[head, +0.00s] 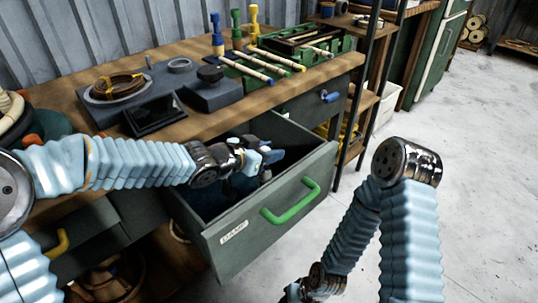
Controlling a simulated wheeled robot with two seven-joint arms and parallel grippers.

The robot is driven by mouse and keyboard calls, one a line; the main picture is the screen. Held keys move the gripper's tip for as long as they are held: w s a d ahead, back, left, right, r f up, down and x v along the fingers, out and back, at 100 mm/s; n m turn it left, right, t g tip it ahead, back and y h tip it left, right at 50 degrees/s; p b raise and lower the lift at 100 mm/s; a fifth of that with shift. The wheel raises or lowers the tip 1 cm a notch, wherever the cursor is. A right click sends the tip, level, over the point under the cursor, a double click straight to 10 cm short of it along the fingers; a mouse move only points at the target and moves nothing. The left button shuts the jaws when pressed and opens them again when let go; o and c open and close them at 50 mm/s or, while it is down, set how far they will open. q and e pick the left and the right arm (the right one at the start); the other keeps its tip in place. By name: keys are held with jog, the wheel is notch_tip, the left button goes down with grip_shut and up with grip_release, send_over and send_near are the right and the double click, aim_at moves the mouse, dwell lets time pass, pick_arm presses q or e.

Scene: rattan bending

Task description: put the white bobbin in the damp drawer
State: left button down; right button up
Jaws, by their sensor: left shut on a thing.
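The damp drawer (222,250), grey-green with a green handle and a "DAMP" label, is pulled open below the bench top. My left gripper (262,160) is over the drawer's opening, near its front wall, and is shut on a small pale thing, which I take to be the white bobbin (252,161). The fingers hide most of it. The drawer's inside is dark and partly covered by my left arm. My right gripper (293,292) is low at the bottom edge, outside the drawer. It is small and partly cut off, so its jaws cannot be made out.
Blue (217,42), green (237,32) and yellow (254,20) bobbins stand at the back of the wooden bench (190,50). A coil of rattan (118,87), dark blocks and a green tray (312,45) with sticks also lie there.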

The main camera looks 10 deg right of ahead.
pick_arm(q)
jog(key=shift+f, duration=0.15)
jog(key=c, duration=0.8)
grip_release()
jog(key=shift+o, duration=0.2)
jog(key=shift+r, duration=0.35)
jog(key=p+v, duration=0.2)
jog(key=v, duration=0.5)
jog(key=shift+s+a, duration=0.15)
jog(key=shift+a, duration=0.05)
jog(key=shift+f, duration=0.15)
